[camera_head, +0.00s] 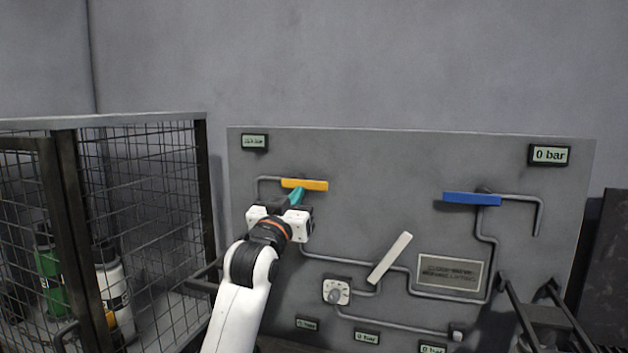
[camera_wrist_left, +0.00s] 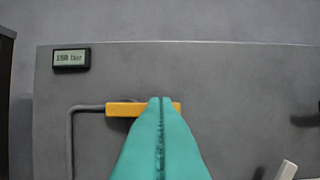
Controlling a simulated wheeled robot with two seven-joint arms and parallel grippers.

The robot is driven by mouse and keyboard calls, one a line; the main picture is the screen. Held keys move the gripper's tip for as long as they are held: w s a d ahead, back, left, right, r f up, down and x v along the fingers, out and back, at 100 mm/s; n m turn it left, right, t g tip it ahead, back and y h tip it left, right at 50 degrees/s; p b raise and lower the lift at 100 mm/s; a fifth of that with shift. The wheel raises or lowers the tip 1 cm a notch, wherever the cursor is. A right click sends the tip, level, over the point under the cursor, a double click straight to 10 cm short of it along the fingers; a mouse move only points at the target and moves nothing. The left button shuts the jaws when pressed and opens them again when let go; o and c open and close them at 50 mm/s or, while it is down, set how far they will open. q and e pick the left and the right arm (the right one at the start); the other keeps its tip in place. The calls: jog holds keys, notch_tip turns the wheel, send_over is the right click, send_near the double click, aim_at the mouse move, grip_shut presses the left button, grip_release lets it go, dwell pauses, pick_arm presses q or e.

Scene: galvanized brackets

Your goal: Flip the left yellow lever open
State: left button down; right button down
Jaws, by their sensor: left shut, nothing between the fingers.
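The yellow lever (camera_head: 305,184) lies horizontal on the upper left of the grey panel (camera_head: 400,160). In the left wrist view the yellow lever (camera_wrist_left: 125,109) also lies horizontal, joined on its left to a grey pipe. My left gripper (camera_head: 298,192) has teal fingers, which are shut and empty. Its fingertips are at the lever, just below it in the head view. In the left wrist view the fingertips (camera_wrist_left: 160,100) overlap the lever's right part and hide some of it. I cannot tell whether they touch it. My right gripper is not in view.
A blue lever (camera_head: 472,199) lies horizontal at the panel's upper right. A wire cage (camera_head: 150,190) with bottles stands at the left. Pipes and gauges cover the panel.

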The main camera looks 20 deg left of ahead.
pick_arm(q)
notch_tip(320, 180, up, 2)
jog(key=shift+r, duration=0.1)
jog(key=shift+r, duration=0.1)
notch_tip(320, 180, up, 3)
jog(key=p, duration=0.4)
send_over(307, 183)
jog(key=s+d, duration=0.2)
jog(key=f, duration=0.4)
jog(key=shift+w+a+p, duration=0.15)
jog(key=shift+a+p, duration=0.1)
jog(key=shift+p, duration=0.1)
